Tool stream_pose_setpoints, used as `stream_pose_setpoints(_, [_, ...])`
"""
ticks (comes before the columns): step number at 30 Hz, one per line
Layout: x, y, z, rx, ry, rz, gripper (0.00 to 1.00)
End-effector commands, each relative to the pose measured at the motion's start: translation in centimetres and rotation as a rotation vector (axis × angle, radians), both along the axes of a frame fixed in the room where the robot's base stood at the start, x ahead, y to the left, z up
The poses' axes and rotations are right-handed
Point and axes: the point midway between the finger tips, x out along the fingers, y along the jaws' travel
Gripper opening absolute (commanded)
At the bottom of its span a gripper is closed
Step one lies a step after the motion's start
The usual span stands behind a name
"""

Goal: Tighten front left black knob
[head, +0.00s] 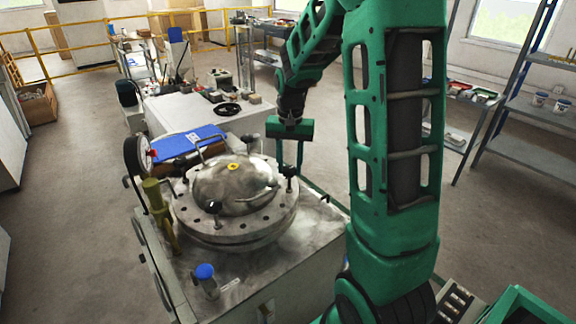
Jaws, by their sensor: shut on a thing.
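A round metal vessel with a domed lid (233,184) and a bolted flange stands on a metal-topped bench. One black knob (213,207) stands on the flange at the lid's near left side. Another black knob (291,172) stands at the flange's right side. More dark clamp parts show at the lid's far left, partly hidden by a bent handle. My gripper (289,166) points down at the right-hand knob, with its fingers around it and shut on it. The exact finger contact is small and hard to see.
A pressure gauge (143,154) and a yellowish valve post (158,205) stand left of the vessel. A blue-topped part (205,271) is at the bench's near side. A blue flat case (185,143) lies behind. Shelving (530,110) stands at right; floor between is clear.

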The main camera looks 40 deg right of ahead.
Motion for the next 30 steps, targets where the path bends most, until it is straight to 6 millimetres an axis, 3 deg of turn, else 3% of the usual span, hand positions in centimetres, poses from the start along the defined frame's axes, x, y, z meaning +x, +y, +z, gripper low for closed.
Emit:
stream_pose_setpoints(18, [0.18, 0.25, 0.06, 0.002, -0.003, -0.54, 0.11])
stream_pose_setpoints(30, [0.26, 0.36, 0.08, 0.003, -0.004, -0.721, 0.11])
